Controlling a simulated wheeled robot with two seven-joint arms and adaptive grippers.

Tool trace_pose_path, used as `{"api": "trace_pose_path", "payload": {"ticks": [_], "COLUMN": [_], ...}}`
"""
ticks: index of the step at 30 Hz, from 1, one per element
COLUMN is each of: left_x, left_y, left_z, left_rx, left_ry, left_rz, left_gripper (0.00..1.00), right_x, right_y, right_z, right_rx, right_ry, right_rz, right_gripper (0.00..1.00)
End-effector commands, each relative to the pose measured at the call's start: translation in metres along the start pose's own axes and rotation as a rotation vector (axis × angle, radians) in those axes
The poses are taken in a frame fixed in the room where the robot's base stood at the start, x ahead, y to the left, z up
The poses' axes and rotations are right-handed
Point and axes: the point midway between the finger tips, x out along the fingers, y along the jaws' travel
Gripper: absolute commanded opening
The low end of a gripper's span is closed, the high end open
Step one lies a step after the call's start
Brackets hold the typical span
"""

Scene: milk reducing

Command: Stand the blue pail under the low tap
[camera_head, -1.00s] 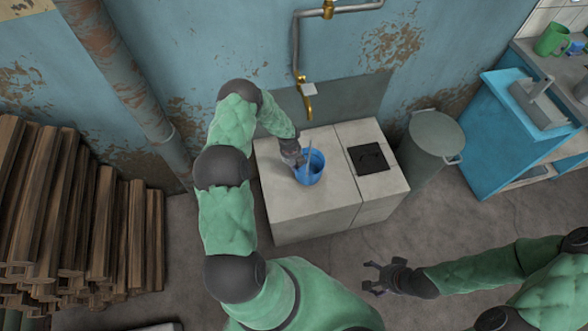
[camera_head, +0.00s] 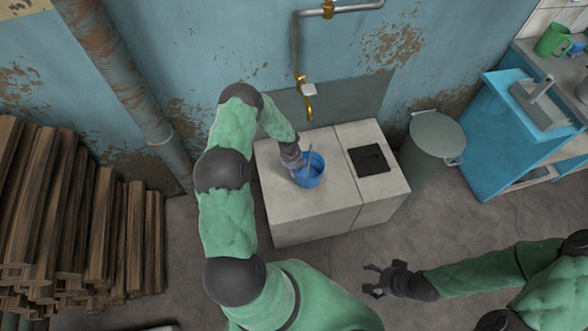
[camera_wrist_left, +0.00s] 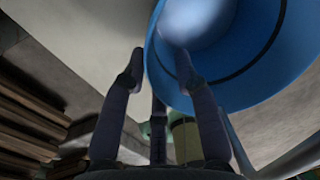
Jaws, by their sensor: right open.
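The blue pail (camera_head: 309,171) stands upright on the pale block top (camera_head: 283,206), in front of the low brass tap (camera_head: 309,113) and slightly toward the viewer from its spout. A grey handle or bar rises at the pail. My left gripper (camera_head: 299,165) is at the pail's left rim. In the left wrist view the pail (camera_wrist_left: 265,45) fills the upper right; one finger overlaps it and another lies left of its edge. Whether the fingers press on the rim is unclear. My right gripper (camera_head: 372,281) is open and empty, over the floor at lower right, away from the block.
A black square plate (camera_head: 370,158) lies on the block's right part. A lidded grey bin (camera_head: 436,135) stands to its right, then a blue sink cabinet (camera_head: 505,150). Stacked wood (camera_head: 70,215) is at left. A wall pipe (camera_head: 295,45) feeds the tap.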

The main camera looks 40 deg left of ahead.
Motion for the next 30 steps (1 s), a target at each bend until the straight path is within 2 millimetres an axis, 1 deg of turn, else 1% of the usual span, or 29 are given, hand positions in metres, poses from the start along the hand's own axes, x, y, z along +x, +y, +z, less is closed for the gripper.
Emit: {"api": "trace_pose_path", "payload": {"ticks": [5,12,18,24,30], "left_x": [-0.024,-0.074,-0.106,-0.121,-0.122], "left_y": [-0.001,-0.001,-0.001,0.0,0.0], "left_z": [0.001,0.001,0.0,0.0,0.0], "left_rx": [0.0,-0.001,-0.001,0.0,0.0], "left_ry": [-0.002,-0.001,-0.001,-0.001,0.0], "left_rz": [-0.001,0.0,-0.001,0.0,0.0], "left_gripper": [0.3,0.3,0.3,0.3,0.3], "right_x": [-0.012,-0.034,-0.045,-0.05,-0.05], "right_y": [-0.004,-0.012,-0.016,-0.018,-0.018], "right_z": [0.001,0.001,0.002,0.002,0.002], "right_rx": [0.0,0.0,0.0,0.0,0.0], "right_ry": [0.0,0.0,0.0,0.0,0.0], "right_rz": [0.0,0.0,0.0,0.0,0.0], "right_gripper": [0.82,0.82,0.82,0.82,0.82]}}
